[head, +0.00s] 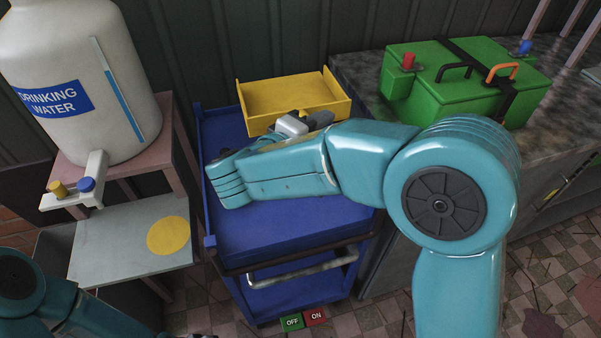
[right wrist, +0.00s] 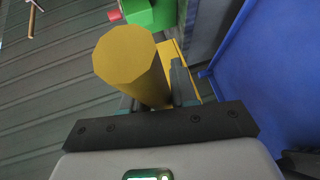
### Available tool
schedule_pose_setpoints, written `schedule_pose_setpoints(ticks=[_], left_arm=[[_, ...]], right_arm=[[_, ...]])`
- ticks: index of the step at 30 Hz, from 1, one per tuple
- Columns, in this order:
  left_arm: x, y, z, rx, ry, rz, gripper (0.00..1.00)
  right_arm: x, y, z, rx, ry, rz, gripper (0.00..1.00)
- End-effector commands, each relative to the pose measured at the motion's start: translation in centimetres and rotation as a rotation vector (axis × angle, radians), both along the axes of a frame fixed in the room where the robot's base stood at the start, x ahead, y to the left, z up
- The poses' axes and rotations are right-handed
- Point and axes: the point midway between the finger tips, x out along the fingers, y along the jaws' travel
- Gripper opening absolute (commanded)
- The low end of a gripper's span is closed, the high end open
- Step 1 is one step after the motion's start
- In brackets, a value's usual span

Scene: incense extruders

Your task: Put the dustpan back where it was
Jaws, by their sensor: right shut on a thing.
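The yellow dustpan (head: 290,97) shows at the far end of the blue cart (head: 285,228), with its raised walls facing up. I cannot tell whether it rests on the cart or hangs just above it. My right gripper (head: 306,121) is at the dustpan's near side, partly hidden behind my own right arm. In the right wrist view, the right gripper (right wrist: 160,104) is shut on the thick yellow dustpan handle (right wrist: 130,58), whose faceted end points toward the camera. Part of the yellow pan shows behind the fingers. My left gripper is out of view.
A white drinking water tank (head: 70,100) stands on a pinkish stand at left. A green box (head: 455,85) with straps sits on the stone counter (head: 355,75) at right. The cart top in front of my arm is clear. OFF and ON buttons (head: 303,320) show below the cart.

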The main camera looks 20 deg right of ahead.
Motion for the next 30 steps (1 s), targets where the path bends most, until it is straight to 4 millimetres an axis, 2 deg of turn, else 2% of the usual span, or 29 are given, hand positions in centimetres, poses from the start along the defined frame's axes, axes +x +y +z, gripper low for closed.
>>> schedule_pose_setpoints(ticks=[6, 12, 15, 22, 27, 30], left_arm=[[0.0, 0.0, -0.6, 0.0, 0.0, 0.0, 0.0], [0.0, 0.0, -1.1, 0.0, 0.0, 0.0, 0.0], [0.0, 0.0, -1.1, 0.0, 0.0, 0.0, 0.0], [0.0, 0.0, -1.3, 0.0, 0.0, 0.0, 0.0], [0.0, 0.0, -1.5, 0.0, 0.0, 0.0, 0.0], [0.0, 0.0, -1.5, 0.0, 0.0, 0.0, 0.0]], right_arm=[[0.1, -0.1, -6.5, -0.005, 0.008, 0.0, 0.0], [0.1, -0.1, -11.8, -0.003, 0.005, -0.001, 0.0], [0.1, -0.1, -13.4, -0.002, 0.003, 0.0, 0.0], [0.1, -0.1, -15.3, -0.001, 0.002, -0.001, 0.0], [0.1, -0.1, -18.1, -0.002, 0.003, -0.001, 0.0], [0.1, -0.1, -18.5, 0.0, 0.0, -0.001, 0.0]])
